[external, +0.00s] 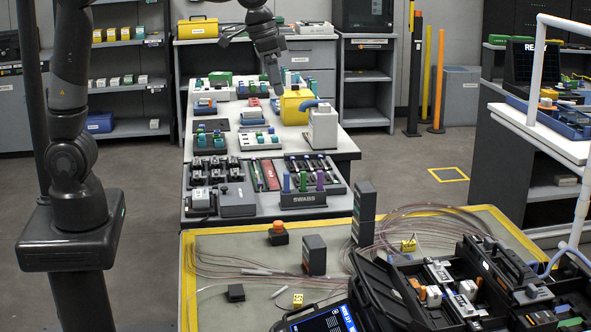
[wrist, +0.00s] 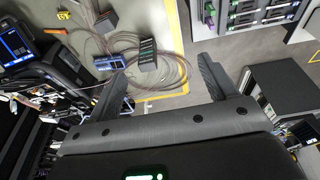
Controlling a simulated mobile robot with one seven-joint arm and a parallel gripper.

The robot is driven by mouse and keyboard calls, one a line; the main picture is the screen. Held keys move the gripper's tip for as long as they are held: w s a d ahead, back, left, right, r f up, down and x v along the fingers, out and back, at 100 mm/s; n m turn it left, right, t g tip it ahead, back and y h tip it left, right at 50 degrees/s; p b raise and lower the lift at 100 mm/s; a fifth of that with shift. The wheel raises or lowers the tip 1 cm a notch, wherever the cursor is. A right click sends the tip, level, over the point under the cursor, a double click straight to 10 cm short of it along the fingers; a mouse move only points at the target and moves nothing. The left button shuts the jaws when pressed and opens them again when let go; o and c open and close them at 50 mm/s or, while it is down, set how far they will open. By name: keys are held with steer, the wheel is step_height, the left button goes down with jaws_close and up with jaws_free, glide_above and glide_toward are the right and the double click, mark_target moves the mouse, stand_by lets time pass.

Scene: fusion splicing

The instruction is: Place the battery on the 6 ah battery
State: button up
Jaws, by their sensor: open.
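Two dark upright blocks that look like batteries stand on the yellow-edged mat. The shorter block (external: 314,255) is near the mat's middle, and the taller striped block (external: 363,214) is behind it to the right. Their labels are too small to read, so I cannot tell which is the 6 ah battery. In the wrist view a grey block (wrist: 107,22) and a dark striped block (wrist: 148,53) show beyond my fingers. My gripper (wrist: 162,68) is open and empty, its fingers wide apart. In the external view my gripper (external: 250,64) hangs high over the back bench, away from both blocks.
Coiled clear fibre (external: 405,225) lies around the taller block. An open black case (external: 430,290) fills the mat's right front. An orange-topped button box (external: 278,233) and yellow tags (external: 298,300) are on the mat. A swab rack (external: 305,199) and a white dispenser (external: 322,127) stand behind.

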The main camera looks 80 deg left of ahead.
steer(key=s+a+f+t, duration=0.1)
steer(key=s+a+f, duration=0.1)
steer(key=s, duration=1.1)
steer(key=s+a+f+t, duration=0.2)
steer(key=s+a+f, duration=0.1)
steer(key=s, duration=1)
steer(key=shift+s+a+f, duration=0.15)
steer(key=shift+s+f, duration=0.05)
steer(key=shift+s, duration=0.1)
